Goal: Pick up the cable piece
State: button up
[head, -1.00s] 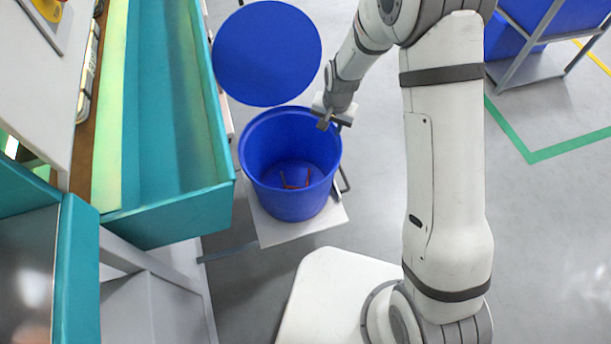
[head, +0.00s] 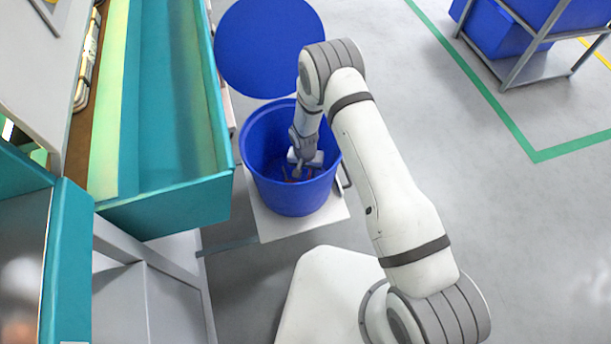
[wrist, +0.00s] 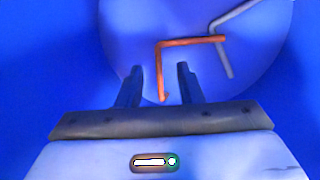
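In the wrist view an orange-red cable piece (wrist: 191,42), bent at a right angle, lies on the floor of the blue bin. A grey bent cable piece (wrist: 222,55) lies beside it, its upper part passing near the orange one's end. My gripper (wrist: 160,85) is open inside the bin, its fingers apart. The lower end of the orange piece shows between the fingertips in the picture; whether it is at their depth I cannot tell. In the head view my gripper (head: 304,170) is down in the blue bin (head: 250,175) and hides most of its contents.
The bin's walls surround my gripper closely. The round blue lid (head: 268,45) stands open behind the bin. A teal trough (head: 170,205) is close on the left. Blue crates on a grey rack (head: 515,70) stand at the upper right. Grey floor is clear on the right.

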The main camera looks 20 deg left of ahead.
aim_at(309, 177)
jog(key=f, duration=0.1)
jog(key=f+b, duration=0.1)
jog(key=f, duration=0.2)
jog(key=shift+w+d+f, duration=0.25)
jog(key=shift+w+f, duration=0.1)
jog(key=shift+c, duration=0.2)
grip_shut()
